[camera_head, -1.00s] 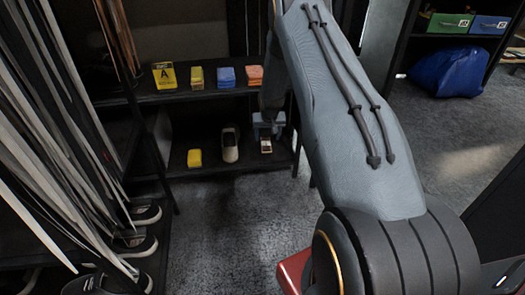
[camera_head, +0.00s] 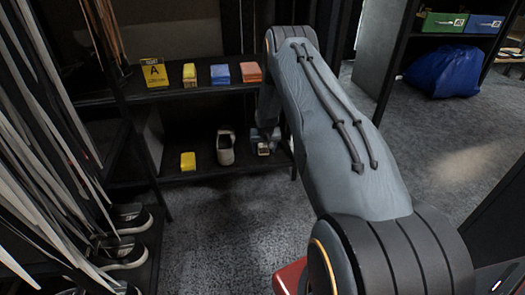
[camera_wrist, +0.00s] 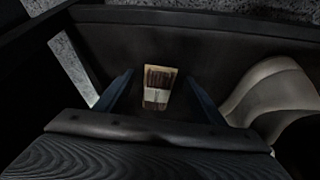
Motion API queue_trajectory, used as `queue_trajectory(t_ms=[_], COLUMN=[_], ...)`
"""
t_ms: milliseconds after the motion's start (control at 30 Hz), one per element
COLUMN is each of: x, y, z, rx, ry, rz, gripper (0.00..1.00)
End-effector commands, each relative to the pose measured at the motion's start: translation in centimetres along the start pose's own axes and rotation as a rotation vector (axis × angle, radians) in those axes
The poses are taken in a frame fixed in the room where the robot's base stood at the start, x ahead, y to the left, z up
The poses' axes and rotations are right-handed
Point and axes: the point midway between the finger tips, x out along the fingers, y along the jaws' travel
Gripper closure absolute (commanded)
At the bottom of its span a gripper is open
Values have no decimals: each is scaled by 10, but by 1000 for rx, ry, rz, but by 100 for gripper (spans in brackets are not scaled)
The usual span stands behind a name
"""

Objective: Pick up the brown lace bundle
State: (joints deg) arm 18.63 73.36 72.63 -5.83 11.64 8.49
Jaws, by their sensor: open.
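The brown lace bundle (camera_wrist: 158,80) lies on a dark shelf surface in the wrist view, with a pale band around its middle. It shows small and pale near the right end of the lower shelf in the head view (camera_head: 264,151). My gripper (camera_wrist: 159,74) is open, with one blue-grey finger on each side of the bundle in the picture. Neither finger visibly touches it. In the head view my gripper (camera_head: 264,136) is partly hidden by my arm, just above and behind the bundle.
A pale shoe (camera_head: 226,148) stands left of the bundle; it shows at right in the wrist view (camera_wrist: 270,90). A yellow block (camera_head: 188,161) is farther left. The upper shelf (camera_head: 205,88) above carries several small boxes. Shoes and hanging laces fill the left side.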

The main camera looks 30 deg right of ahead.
Motion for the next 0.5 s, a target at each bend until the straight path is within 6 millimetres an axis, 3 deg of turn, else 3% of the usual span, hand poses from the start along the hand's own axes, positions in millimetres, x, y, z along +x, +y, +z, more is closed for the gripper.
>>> queue_trajectory(t_ms=[267, 500], x=[6, 6], y=[1, 1], z=[-1, 0], rx=[1, 1], ry=[1, 1], rz=[0, 0], gripper=[38, 76])
